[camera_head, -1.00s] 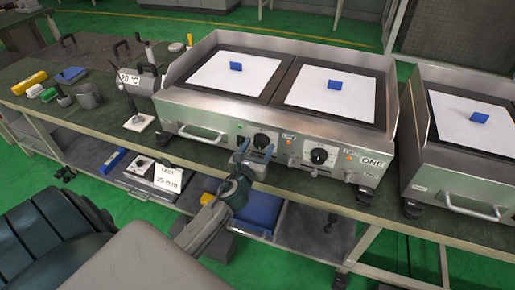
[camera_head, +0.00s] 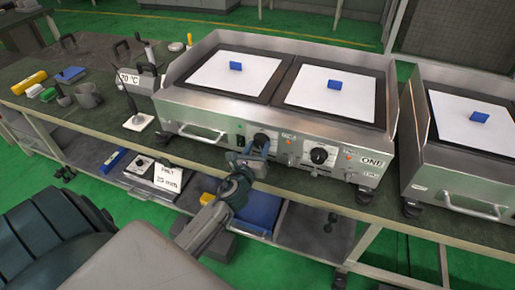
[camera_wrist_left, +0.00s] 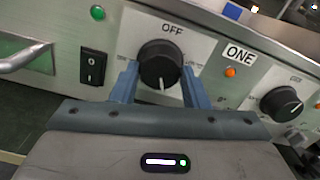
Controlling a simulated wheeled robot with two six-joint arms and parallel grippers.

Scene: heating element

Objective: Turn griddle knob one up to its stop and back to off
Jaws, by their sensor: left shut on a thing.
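Knob one is a round black griddle knob (camera_head: 261,141) on the left part of the steel front panel; it also fills the middle of the left wrist view (camera_wrist_left: 160,64). "OFF" is printed above it, and its white mark points down, away from that word. My left gripper (camera_head: 252,153) reaches it from below and in front. Its two blue fingers (camera_wrist_left: 160,78) are shut on the knob, one at each side. The white "ONE" label (camera_wrist_left: 240,54) is to its right. My right gripper is not in view.
A second black knob (camera_head: 319,155) is to the right, with an orange lamp (camera_wrist_left: 231,72) between the knobs. A rocker switch (camera_wrist_left: 93,67), green lamp (camera_wrist_left: 98,12) and drawer handle (camera_head: 202,133) are to the left. Another griddle (camera_head: 440,185) stands at the right.

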